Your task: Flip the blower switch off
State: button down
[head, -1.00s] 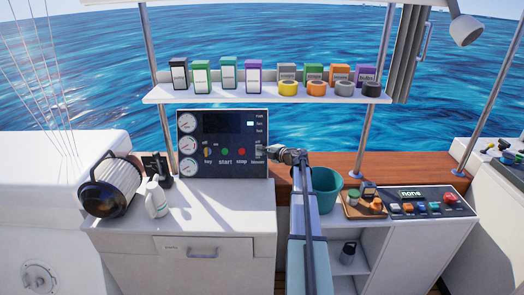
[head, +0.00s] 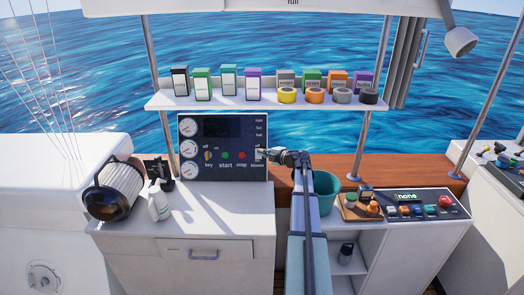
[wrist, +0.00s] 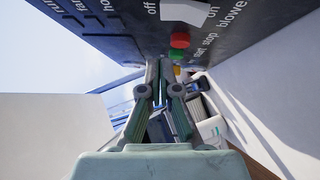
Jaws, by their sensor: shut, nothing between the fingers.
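The dark engine panel (head: 222,166) stands upright on the white cabinet, with gauges, a key, a green start button and a red stop button. The white blower switch (head: 259,154) is at its lower right edge. In the wrist view the switch (wrist: 186,11) sits close above the fingertips, between the "off" and "on" labels. I cannot tell which way it is set. My gripper (head: 272,154) is shut and empty, right at the switch in the head view. In the wrist view its fingertips (wrist: 165,68) are close to the panel face; contact cannot be told.
A shelf (head: 220,102) with boxes and tape rolls is above the panel.

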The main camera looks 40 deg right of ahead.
jog(key=r+b+v, duration=0.1)
jog(key=b+v, duration=0.1)
jog(key=v, duration=0.6)
jog(key=shift+s+d, duration=0.15)
jog(key=shift+d, duration=0.25)
